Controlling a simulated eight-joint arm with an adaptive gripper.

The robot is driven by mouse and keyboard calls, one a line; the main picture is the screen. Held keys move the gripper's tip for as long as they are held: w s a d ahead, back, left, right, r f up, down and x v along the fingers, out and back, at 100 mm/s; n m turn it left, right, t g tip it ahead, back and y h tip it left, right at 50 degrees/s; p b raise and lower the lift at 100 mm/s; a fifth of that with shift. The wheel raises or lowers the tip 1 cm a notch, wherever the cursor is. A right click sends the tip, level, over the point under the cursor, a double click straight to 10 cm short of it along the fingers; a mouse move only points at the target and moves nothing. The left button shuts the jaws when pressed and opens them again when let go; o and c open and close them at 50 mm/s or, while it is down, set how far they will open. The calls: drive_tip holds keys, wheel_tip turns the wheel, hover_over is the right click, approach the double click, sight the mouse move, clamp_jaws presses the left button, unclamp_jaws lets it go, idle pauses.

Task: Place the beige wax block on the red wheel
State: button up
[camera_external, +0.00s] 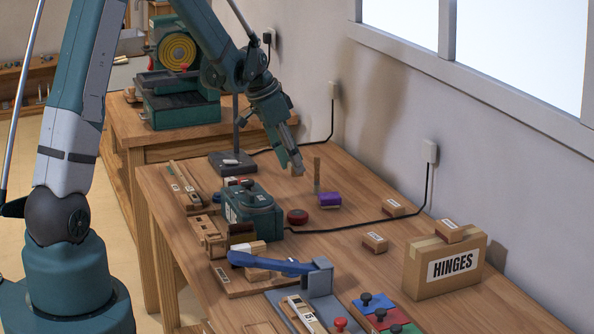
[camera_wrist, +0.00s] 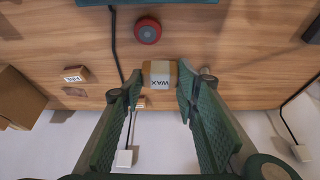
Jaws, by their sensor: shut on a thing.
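The beige wax block (camera_wrist: 160,74), labelled WAX, sits between the fingertips of my gripper (camera_wrist: 160,88) in the wrist view. The label reads upside down there. In the external view my gripper (camera_external: 296,168) points down with the small block at its tips, apparently above the table. The red wheel (camera_external: 297,217) lies flat on the table below and nearer the camera than my gripper. It also shows in the wrist view (camera_wrist: 148,30), above the block in the picture and apart from it. My fingers partly hide the block's sides.
A purple block (camera_external: 330,200) lies right of the wheel. A thin wooden post (camera_external: 317,174) stands beside my gripper. A HINGES box (camera_external: 446,265) is at the right.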

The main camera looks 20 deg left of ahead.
drive_tip(key=shift+s+d+r, duration=0.15)
drive_tip(key=shift+s+d, duration=0.65)
drive_tip(key=shift+s, duration=0.25)
hover_over(302, 212)
drive_tip(key=s+a, duration=0.1)
drive_tip(key=shift+s+a+f+b, duration=0.1)
drive_tip(key=shift+f+b, duration=0.1)
drive_tip(key=shift+f, duration=1.4)
drive_tip(key=shift+s+a+f+b, duration=0.1)
drive_tip(key=shift+f+b, duration=0.05)
drive_tip(key=shift+f, duration=1.4)
drive_tip(key=shift+f, duration=1.85)
drive_tip(key=shift+f+b, duration=0.15)
drive_tip(key=shift+b, duration=0.25)
drive_tip(key=o, duration=0.9)
